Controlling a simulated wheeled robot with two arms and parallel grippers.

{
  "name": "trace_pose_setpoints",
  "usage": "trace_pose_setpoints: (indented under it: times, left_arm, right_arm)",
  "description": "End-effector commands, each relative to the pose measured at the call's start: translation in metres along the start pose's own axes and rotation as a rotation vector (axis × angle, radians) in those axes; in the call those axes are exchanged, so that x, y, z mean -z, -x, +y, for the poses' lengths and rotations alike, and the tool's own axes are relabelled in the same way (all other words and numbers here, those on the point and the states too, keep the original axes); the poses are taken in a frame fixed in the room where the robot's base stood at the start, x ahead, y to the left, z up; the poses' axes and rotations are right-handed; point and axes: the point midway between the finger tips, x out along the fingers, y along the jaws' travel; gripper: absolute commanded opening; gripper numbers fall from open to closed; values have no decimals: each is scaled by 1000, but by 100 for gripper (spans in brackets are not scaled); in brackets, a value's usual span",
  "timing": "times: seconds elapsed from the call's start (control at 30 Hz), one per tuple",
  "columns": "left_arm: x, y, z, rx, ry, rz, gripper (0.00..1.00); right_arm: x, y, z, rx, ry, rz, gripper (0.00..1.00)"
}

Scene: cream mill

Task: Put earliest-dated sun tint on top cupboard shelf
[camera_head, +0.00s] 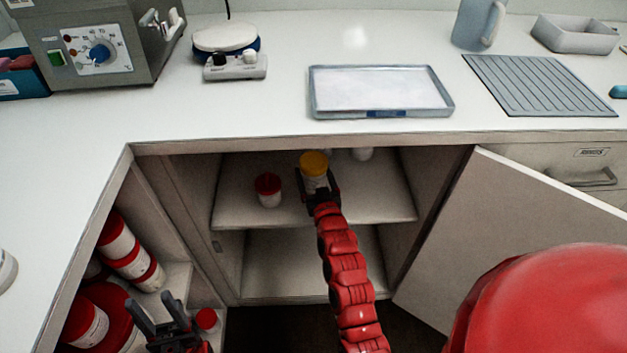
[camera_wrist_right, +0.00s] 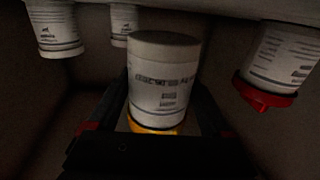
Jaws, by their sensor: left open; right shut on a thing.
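My right gripper (camera_head: 316,188) is shut on a white jar with a yellow lid (camera_head: 314,178), inside the open cupboard at its upper shelf (camera_head: 345,207). The right wrist view appears upside down; there the held jar (camera_wrist_right: 162,85) sits between the fingers, its base showing near the shelf surface. Its label print is too blurred to read. A red-lidded white jar (camera_head: 268,190) stands on the same shelf, left of the gripper; it also shows in the wrist view (camera_wrist_right: 283,57). A white jar (camera_head: 362,154) stands further back. My left gripper (camera_head: 160,316) is open and empty at lower left.
The cupboard door (camera_head: 530,235) stands open at right. Left, an open compartment holds several red-and-white containers (camera_head: 118,238). The lower shelf (camera_head: 300,275) looks bare. Above, the worktop bears a tray (camera_head: 380,112), a scale-like device (camera_head: 236,66) and a ribbed mat (camera_head: 540,84).

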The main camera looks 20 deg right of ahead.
Motion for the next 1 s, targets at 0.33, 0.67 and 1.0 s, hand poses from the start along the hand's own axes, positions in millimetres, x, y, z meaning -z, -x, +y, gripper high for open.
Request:
trace_pose_setpoints:
  times: [0.33, 0.67, 1.0]
  left_arm:
    - [-1, 5, 0, 0, 0, 0, 50]
    - [-1, 6, 0, 0, 0, 0, 50]
    - [0, 3, 0, 0, 0, 0, 50]
  right_arm:
    - [-21, 0, 0, 0, -1, -2, 12]
    - [-25, 1, 0, 0, -1, -2, 100]
    - [-24, 13, 0, 1, -1, -8, 100]
